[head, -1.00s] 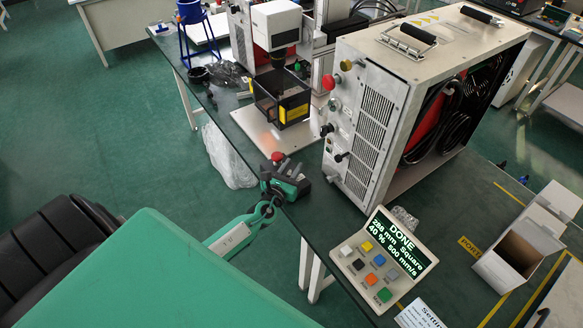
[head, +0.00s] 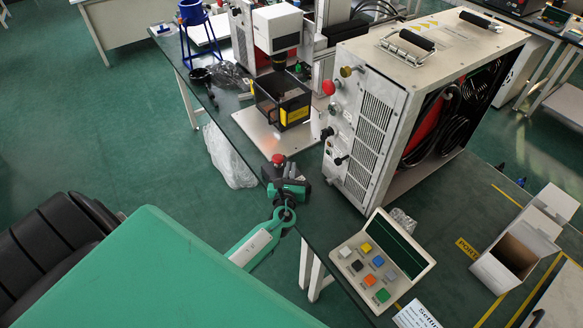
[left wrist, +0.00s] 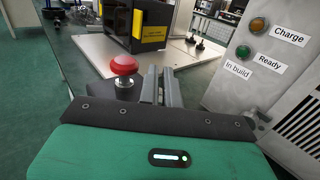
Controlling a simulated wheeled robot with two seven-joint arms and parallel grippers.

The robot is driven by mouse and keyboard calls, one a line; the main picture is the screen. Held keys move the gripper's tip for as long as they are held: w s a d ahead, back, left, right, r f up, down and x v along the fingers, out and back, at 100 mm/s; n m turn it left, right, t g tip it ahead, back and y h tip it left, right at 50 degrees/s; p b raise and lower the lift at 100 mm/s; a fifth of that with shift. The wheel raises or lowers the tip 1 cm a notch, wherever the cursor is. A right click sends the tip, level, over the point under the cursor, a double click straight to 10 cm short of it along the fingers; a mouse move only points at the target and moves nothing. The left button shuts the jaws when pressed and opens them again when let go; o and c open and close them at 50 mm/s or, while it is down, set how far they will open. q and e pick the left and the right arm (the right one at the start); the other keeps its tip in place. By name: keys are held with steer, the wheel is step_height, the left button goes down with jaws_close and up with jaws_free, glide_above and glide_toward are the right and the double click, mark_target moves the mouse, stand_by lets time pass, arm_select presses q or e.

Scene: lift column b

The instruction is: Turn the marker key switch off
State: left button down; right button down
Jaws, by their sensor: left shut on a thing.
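My left gripper (head: 289,188) is at the near left edge of the table, right beside a red push button (head: 278,160). In the left wrist view its two grey fingers (left wrist: 162,85) are close together, just right of the red button (left wrist: 124,65). They are shut on what seems to be the key of the marker key switch, which the fingers and gripper body hide. The key's exact angle cannot be seen. The marker's control panel (head: 347,249) has a dark, blank screen (head: 398,250). My right gripper is not in view.
A large grey cabinet (head: 365,125) with knobs and lamps stands close to the right of the gripper. The marking machine (head: 276,27) with its dark enclosure (head: 280,98) is behind. An open white box (head: 510,255) lies at the right. Clear plastic wrap (head: 228,158) hangs at the table's left edge.

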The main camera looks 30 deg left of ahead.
arm_select(q)
steer(key=n+g+y, duration=0.1)
steer(key=n+y, duration=0.1)
steer(key=shift+g+y, duration=0.3)
steer(key=shift+y, duration=0.1)
steer(key=shift+s+a+f+n+g+y+b, duration=0.1)
steer(key=shift+n+g+y+b, duration=0.2)
steer(key=shift+n+g+y, duration=0.2)
steer(key=shift+s+a+n+g+y+b, duration=0.1)
steer(key=shift+n+g+y+b, duration=0.15)
steer(key=shift+n+g+y, duration=0.25)
steer(key=n+g+y+b, duration=0.1)
steer(key=g, duration=0.1)
steer(key=n+g+y+b, duration=0.1)
steer(key=n+g+y, duration=0.1)
steer(key=shift+s+a, duration=0.15)
steer(key=shift+s+n+g+y, duration=0.1)
steer(key=shift+n+g+y, duration=0.45)
steer(key=shift+g, duration=0.25)
steer(key=shift+a, duration=0.1)
steer(key=c, duration=1.6)
jaws_free()
